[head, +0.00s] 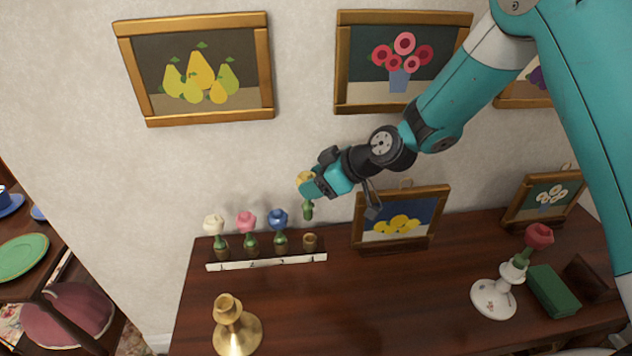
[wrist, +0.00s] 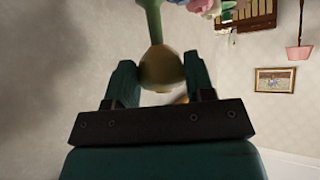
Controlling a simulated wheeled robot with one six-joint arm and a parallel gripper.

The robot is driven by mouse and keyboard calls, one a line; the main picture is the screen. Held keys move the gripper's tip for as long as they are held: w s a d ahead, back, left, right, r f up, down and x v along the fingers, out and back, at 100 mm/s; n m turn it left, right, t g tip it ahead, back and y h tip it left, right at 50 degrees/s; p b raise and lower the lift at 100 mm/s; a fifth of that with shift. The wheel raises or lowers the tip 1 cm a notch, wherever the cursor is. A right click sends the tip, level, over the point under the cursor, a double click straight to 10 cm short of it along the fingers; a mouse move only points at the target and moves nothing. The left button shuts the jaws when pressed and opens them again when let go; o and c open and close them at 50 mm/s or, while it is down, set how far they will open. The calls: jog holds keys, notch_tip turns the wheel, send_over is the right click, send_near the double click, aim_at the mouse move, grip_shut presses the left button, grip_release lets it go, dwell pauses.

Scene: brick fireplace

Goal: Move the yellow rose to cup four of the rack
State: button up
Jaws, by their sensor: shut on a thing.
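My gripper (head: 311,187) is shut on the yellow rose (head: 306,178), with the green stem hanging down. In the wrist view the rose's yellowish head (wrist: 161,68) sits between the two fingers. The rose is in the air near the wall, above the rightmost cup (head: 310,241) of the rack (head: 267,262); its stem end is apart from that cup. This cup is empty. The other cups hold a white rose (head: 214,225), a pink rose (head: 247,221) and a blue rose (head: 279,219).
A brass candlestick (head: 236,328) stands in front of the rack. A framed lemon picture (head: 399,222) leans right of it. Farther right are a white candlestick (head: 492,298) holding a red rose (head: 539,236) and a green box (head: 553,290). The wooden top (head: 375,300) is clear in the middle.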

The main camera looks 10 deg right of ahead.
notch_tip(320, 180, down, 6)
jog(key=b, duration=0.5)
jog(key=shift+d, duration=0.1)
jog(key=shift+r+b, duration=0.1)
jog(key=shift+b, duration=0.75)
dwell(1.4)
jog(key=shift+s+f+b, duration=0.1)
jog(key=shift+f+b, duration=0.45)
jog(key=shift+b, duration=0.2)
dwell(0.7)
jog(key=shift+d+f+b, duration=0.1)
jog(key=shift+b, duration=0.55)
dwell(1.3)
jog(key=shift+b, duration=0.35)
dwell(1.1)
